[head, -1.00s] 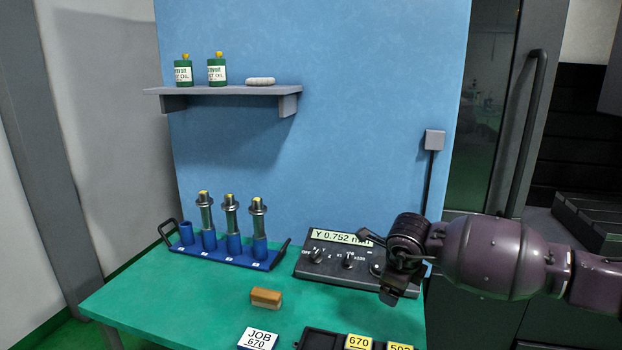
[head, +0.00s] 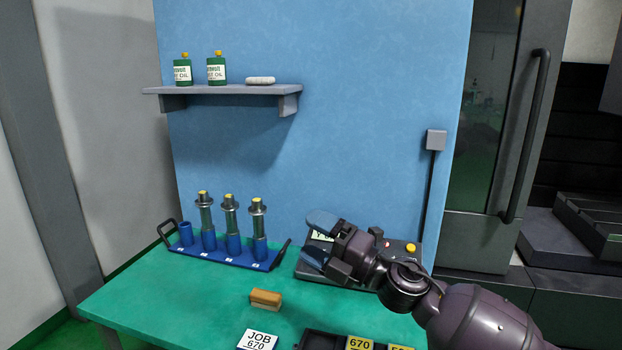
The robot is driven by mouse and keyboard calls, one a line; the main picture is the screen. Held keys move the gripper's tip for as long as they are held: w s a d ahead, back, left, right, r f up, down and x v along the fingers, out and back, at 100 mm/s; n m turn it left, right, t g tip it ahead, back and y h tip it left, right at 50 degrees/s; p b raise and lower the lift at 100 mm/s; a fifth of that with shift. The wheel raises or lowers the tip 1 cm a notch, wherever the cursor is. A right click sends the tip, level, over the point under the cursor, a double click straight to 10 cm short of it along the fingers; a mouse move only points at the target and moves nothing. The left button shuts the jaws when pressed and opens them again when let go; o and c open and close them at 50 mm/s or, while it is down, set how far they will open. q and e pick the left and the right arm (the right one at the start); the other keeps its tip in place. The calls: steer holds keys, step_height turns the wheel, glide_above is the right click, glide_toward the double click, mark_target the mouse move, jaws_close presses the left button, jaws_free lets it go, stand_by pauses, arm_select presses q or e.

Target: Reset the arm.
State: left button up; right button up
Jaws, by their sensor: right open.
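My right arm comes in from the lower right of the head view. A red button and a yellow button show at the box's right end. My left gripper is not in view.
A blue rack (head: 262,265) with several metal holders stands left of the control box on the green table (head: 180,305). A shelf (head: 222,90) is above.

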steer(key=s+d+f+m+t+h, duration=0.2)
steer(key=d+f+m+t+h, duration=0.1)
steer(key=d+f+m+h, duration=0.65)
steer(key=s+d+f+m+t+h, duration=0.35)
steer(key=d+f+m, duration=0.5)
steer(key=m, duration=0.65)
steer(key=s+d+f+m+g+h, duration=0.2)
steer(key=s+d+f+m+h, duration=0.1)
steer(key=s+f, duration=0.7)
steer(key=s+d+f+m+g+h, duration=0.2)
steer(key=s+d+f+m, duration=0.2)
steer(key=s+f, duration=0.7)
steer(key=shift+s+d+f+g+h, duration=0.15)
steer(key=shift+s+d+g+h, duration=0.25)
steer(key=shift+s+d, duration=0.4)
steer(key=shift+w+d, duration=0.1)
steer(key=shift+w, duration=0.05)
steer(key=shift+c, duration=0.4)
